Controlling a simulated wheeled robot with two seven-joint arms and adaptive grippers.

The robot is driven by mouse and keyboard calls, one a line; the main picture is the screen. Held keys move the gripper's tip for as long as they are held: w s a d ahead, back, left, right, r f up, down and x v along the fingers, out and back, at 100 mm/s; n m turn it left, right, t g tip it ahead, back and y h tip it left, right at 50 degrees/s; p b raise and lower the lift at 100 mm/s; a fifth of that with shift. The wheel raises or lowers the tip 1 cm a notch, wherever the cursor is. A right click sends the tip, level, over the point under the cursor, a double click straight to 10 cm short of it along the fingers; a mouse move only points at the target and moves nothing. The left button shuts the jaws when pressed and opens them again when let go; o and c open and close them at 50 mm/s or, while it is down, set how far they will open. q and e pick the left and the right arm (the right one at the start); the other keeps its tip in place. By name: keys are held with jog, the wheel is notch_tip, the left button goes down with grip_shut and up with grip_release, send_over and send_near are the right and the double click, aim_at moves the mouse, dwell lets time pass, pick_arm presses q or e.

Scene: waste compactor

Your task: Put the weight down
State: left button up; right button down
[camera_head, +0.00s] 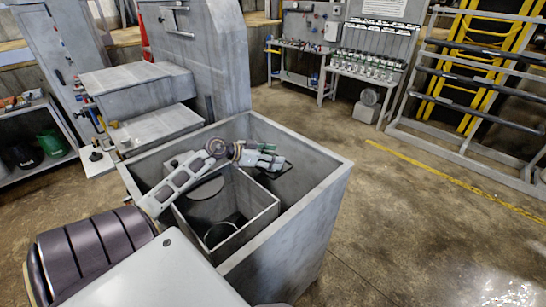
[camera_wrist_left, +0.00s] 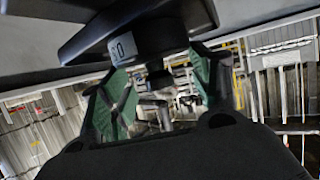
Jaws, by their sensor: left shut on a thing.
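My left gripper (camera_head: 270,160) reaches in over the open grey bin (camera_head: 318,170), near its back right inside corner. In the left wrist view its green fingers show on both sides of a dark weight (camera_wrist_left: 145,42) with a small pale label. The gripper is shut on the weight, whose wide dark rim spreads at the top of that view. In the head view the weight is mostly hidden by the gripper. I cannot tell whether it touches anything below. My right gripper is out of view.
A square open inner box (camera_head: 262,210) stands inside the bin, below my left forearm, with a round dark shape in it. A grey machine (camera_head: 215,60) stands behind the bin. Workbenches (camera_head: 365,70) and a rack (camera_head: 470,110) line the back. Floor at right is clear.

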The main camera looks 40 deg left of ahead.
pick_arm(q)
jog(key=shift+r, duration=0.1)
jog(key=o, duration=1.4)
jog(key=shift+b+v, duration=0.7)
jog(key=shift+v, duration=5.3)
jog(key=shift+a, duration=0.1)
